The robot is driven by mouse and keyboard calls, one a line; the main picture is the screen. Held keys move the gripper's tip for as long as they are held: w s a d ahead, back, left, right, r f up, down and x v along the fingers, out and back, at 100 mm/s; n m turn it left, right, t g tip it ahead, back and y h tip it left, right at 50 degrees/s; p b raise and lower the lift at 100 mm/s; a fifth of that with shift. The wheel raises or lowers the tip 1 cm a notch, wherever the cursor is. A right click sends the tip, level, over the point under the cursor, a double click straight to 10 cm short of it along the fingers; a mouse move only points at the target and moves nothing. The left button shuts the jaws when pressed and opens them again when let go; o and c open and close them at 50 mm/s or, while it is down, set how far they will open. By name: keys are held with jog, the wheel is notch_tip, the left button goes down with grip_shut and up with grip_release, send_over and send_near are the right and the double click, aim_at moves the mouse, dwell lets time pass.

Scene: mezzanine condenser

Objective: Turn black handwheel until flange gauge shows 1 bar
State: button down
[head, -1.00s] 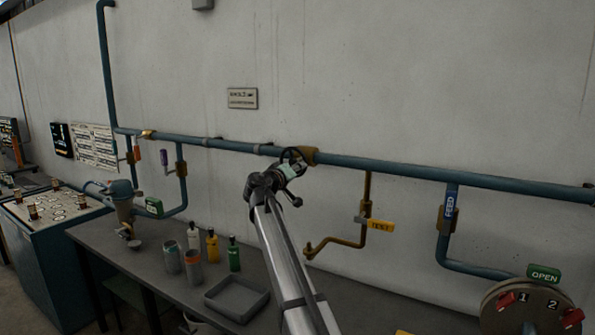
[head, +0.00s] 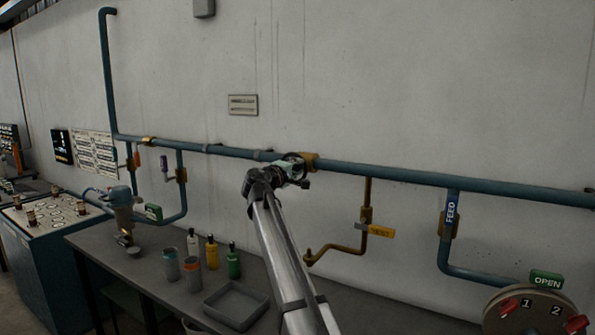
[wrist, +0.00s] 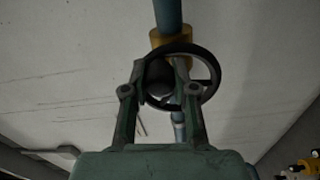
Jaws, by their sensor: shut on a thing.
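The black handwheel (wrist: 208,71) shows in the wrist view as a spoked ring in front of a brass valve body (wrist: 171,42) on the blue pipe. My gripper (wrist: 160,80) reaches the wheel with its two fingers and is shut on it, near its hub and left side. In the head view my gripper (head: 290,172) is at the pipe's middle, beside the brass valve body (head: 309,162), and the wheel (head: 296,158) is partly hidden behind it. I cannot make out a flange gauge or its reading in either view.
Below is a dark bench with bottles (head: 212,251), cups and a grey tray (head: 236,304). A yellow-tagged branch pipe (head: 366,230) hangs right of my arm. A FEED valve (head: 449,210) and a round numbered disc (head: 537,312) stand farther right. The wall above the pipe is mostly clear.

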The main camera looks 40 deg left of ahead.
jog(key=shift+a+r+n, duration=0.1)
jog(key=shift+r+n, duration=0.15)
jog(key=shift+n, duration=0.25)
jog(key=c, duration=0.9)
grip_release()
jog(key=shift+s, duration=0.1)
jog(key=s, duration=0.4)
jog(key=s+d, duration=0.1)
jog(key=s, duration=0.2)
jog(key=s+d, duration=0.1)
jog(key=s, duration=0.3)
jog(key=shift+s+d, duration=0.1)
jog(key=shift+s, duration=0.2)
